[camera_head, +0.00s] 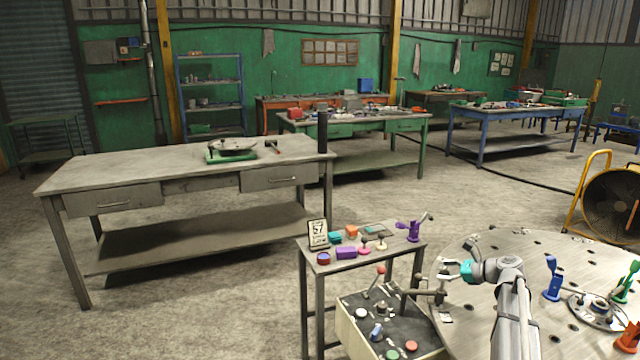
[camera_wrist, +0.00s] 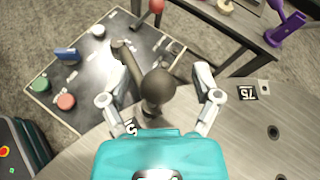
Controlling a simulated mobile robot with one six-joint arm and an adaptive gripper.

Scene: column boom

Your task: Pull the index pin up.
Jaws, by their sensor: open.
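A dark round knob (camera_wrist: 158,86) on a short stem, apparently the index pin, stands in the middle of the wrist view. A dark bar (camera_wrist: 128,62) runs from beside it to the upper left. My gripper (camera_wrist: 158,84) is open, with one grey finger on each side of the knob and a visible gap to both. Its teal body is at the bottom of the wrist view. In the head view my gripper (camera_head: 440,287) is at the left edge of the round metal table, around the dark bar (camera_head: 422,292). The pin's lower end is hidden.
The round perforated table (camera_head: 480,325) holds blue and orange clamps. A dark control panel (camera_head: 356,302) with coloured buttons and a red-ball lever (camera_head: 380,270) is close to the left. Behind it a small table (camera_head: 318,270) carries a number card and coloured parts.

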